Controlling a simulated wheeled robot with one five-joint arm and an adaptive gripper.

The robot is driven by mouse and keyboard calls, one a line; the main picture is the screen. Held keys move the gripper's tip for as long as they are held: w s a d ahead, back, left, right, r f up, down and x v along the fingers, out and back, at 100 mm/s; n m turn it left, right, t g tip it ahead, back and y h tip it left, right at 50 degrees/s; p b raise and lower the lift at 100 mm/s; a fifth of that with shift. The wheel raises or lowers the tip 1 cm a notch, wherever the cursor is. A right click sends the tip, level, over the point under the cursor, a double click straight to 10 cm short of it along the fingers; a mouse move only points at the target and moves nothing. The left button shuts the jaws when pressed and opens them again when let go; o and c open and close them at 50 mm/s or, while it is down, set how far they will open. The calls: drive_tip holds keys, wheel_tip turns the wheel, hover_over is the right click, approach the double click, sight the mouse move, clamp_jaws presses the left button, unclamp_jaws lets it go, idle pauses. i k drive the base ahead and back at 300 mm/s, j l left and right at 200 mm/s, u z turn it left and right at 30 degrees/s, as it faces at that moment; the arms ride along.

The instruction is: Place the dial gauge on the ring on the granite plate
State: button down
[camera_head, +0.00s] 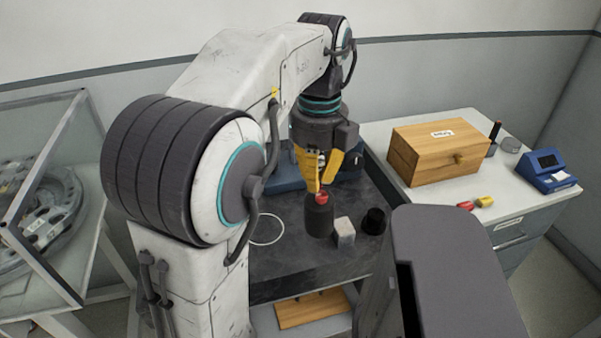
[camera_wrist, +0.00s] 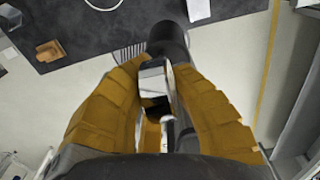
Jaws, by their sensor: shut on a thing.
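The granite plate (camera_head: 285,274) is a dark slab in the middle of the head view. The ring (camera_head: 267,229) is a thin pale circle on its left part; an arc of it shows in the wrist view (camera_wrist: 103,4). My gripper (camera_head: 319,188), with yellow fingers, is shut on the dial gauge, seen as a dark cylinder (camera_head: 319,218) with a red top, to the right of the ring. In the wrist view a dark cylinder (camera_wrist: 168,38) and a silvery part show between the fingers (camera_wrist: 158,95). I cannot tell whether the gauge touches the plate. Its dial face is not visible.
A pale block (camera_head: 344,232) and a black cup (camera_head: 374,221) stand just right of the held gauge. A blue object lies behind my gripper. A wooden box (camera_head: 440,151) and blue device (camera_head: 550,170) stand on the right cabinet. A glass-sided case is at left.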

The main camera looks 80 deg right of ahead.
sight(274, 235)
drive_tip(key=i+j, duration=0.1)
drive_tip(key=j, duration=1.4)
drive_tip(key=i, duration=0.05)
